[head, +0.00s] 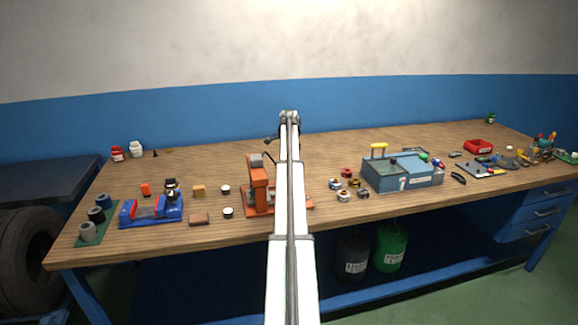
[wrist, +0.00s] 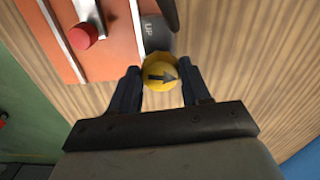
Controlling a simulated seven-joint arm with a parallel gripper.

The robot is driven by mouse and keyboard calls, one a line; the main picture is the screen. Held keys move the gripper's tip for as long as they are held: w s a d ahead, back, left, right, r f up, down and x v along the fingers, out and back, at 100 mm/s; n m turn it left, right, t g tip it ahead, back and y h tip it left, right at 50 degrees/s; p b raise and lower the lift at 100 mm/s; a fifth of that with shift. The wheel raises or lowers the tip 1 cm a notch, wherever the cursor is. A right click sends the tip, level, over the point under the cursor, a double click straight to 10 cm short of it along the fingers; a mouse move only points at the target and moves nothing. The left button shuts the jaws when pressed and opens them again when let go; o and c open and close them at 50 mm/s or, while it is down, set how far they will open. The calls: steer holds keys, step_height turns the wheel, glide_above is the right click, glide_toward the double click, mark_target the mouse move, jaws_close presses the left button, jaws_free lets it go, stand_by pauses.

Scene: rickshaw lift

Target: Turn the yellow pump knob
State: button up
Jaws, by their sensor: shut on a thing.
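The yellow pump knob (wrist: 160,74) shows in the wrist view as a round yellow cap with a dark arrow pointing right in the picture. My gripper (wrist: 160,82) is shut on it, with one dark finger on each side. A dark grey part marked "UP" (wrist: 155,33) sits just beyond the knob, next to an orange base (wrist: 110,30). In the head view the orange lift device (head: 258,187) stands on the bench, partly hidden by my arm. The knob and my fingertips are hidden behind my arm there.
A red button (wrist: 83,36) is on the orange base. On the wooden bench (head: 140,180), a blue vise-like device (head: 150,210) stands left and a grey-blue box (head: 402,172) right. Several small knobs lie between the arm and that box. Bench behind is mostly clear.

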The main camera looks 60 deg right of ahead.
steer(key=m, duration=0.4)
steer(key=shift+m, duration=0.3)
steer(key=m, duration=0.3)
steer(key=shift+d+m, duration=0.1)
steer(key=shift+m, duration=0.2)
steer(key=m, duration=0.4)
steer(key=shift+m, duration=1.8)
steer(key=o, duration=1.1)
steer(key=shift+d, duration=0.1)
steer(key=shift+c, duration=0.2)
steer(key=shift+r, duration=0.1)
